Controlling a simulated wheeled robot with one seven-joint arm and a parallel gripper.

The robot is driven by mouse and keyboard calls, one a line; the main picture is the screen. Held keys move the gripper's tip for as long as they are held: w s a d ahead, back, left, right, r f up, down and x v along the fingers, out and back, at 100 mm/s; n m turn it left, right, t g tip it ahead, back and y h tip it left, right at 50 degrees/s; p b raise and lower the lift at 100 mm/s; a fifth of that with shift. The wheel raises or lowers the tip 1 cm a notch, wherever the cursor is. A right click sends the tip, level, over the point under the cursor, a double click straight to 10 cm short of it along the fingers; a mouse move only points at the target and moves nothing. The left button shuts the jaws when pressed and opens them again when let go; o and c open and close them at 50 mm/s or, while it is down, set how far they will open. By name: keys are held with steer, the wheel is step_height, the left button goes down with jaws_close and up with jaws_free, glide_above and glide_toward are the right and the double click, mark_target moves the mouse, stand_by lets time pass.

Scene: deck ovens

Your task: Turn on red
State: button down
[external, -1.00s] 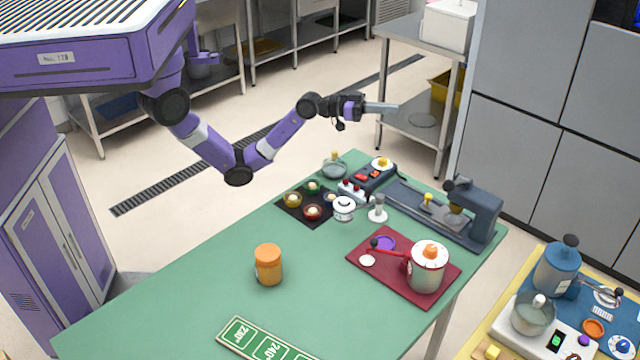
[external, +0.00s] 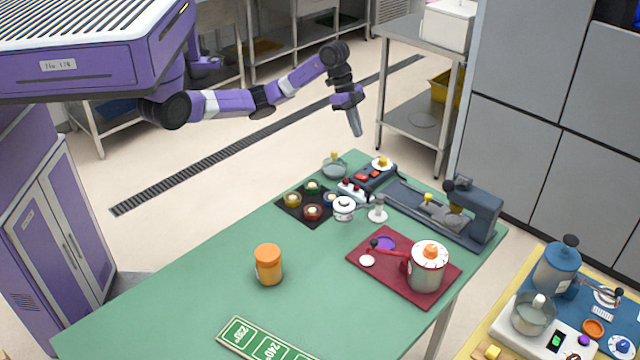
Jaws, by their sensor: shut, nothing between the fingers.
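My gripper (external: 357,133) is shut and empty. It points down, in the air above the far end of the green table. Below it is a dark panel (external: 385,172) with red rocker-like parts (external: 362,177) and a yellow knob on a white disc (external: 382,163). Just in front is a small white box (external: 343,196) with red knobs on top. A black mat (external: 289,204) holds several coloured round pieces with pale tops; the red one (external: 312,212) is nearest the camera. I cannot tell whether any switch is on.
A white lidded pot (external: 344,208) and a white stand (external: 378,214) are close by. A grey-blue machine (external: 482,212) stands at right. A dark red tray (external: 400,285) carries a steel pot (external: 426,272). An orange jar (external: 268,265) stands mid-table; the table around it is clear.

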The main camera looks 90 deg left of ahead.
mark_target(365, 177)
steer(key=shift+s+a+f+g, duration=0.2)
steer(key=shift+s+f+g, duration=0.1)
steer(key=shift+s, duration=0.25)
steer(key=b+x, duration=0.1)
steer(key=x, duration=1.3)
steer(key=shift+a, duration=0.2)
steer(key=shift+w, duration=0.1)
steer(key=shift+d, duration=0.1)
steer(key=shift+w+d+f+p, duration=0.1)
steer(key=shift+d+p, duration=0.05)
steer(key=shift+p, duration=0.2)
steer(key=shift+f, duration=0.1)
